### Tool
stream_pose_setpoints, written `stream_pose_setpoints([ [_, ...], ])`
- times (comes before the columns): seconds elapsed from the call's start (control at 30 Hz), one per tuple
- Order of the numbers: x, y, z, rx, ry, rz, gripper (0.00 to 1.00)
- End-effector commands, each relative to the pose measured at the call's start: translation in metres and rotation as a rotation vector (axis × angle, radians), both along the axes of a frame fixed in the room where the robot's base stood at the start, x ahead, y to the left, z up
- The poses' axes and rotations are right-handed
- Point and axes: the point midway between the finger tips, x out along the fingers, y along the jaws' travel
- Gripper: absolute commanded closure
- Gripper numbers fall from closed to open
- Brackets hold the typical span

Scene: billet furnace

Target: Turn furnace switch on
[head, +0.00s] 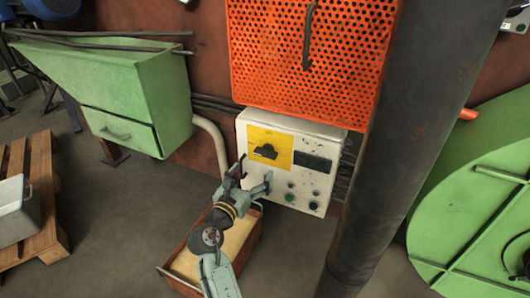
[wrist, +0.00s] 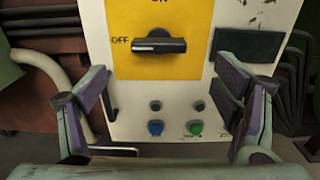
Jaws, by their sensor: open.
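The furnace switch is a black rotary knob (head: 266,151) on a yellow plate (head: 282,142) of a white control box (head: 318,150). In the wrist view the knob (wrist: 158,44) lies horizontal, its left end by the "OFF" label, with "ON" partly cut off above it. My gripper (head: 256,180) is in front of the box, below and slightly left of the knob in the head view. In the wrist view its two fingers (wrist: 162,96) are spread wide with nothing between them, apart from the knob.
The box also carries a dark display (wrist: 248,45), a blue button (wrist: 155,127) and a green button (wrist: 195,127). An orange perforated panel (head: 310,60) is above it. A thick dark pipe (head: 410,140) stands at right; an open drawer (head: 238,246) lies below my gripper.

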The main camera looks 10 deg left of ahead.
Motion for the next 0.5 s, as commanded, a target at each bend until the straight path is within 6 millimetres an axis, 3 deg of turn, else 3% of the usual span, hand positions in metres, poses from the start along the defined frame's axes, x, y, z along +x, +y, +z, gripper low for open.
stream_pose_setpoints([
  [0.3, 0.057, -0.018, 0.003, 0.004, -0.003, -0.001, 0.17],
  [0.5, 0.084, -0.025, 0.003, 0.006, -0.004, 0.003, 0.17],
])
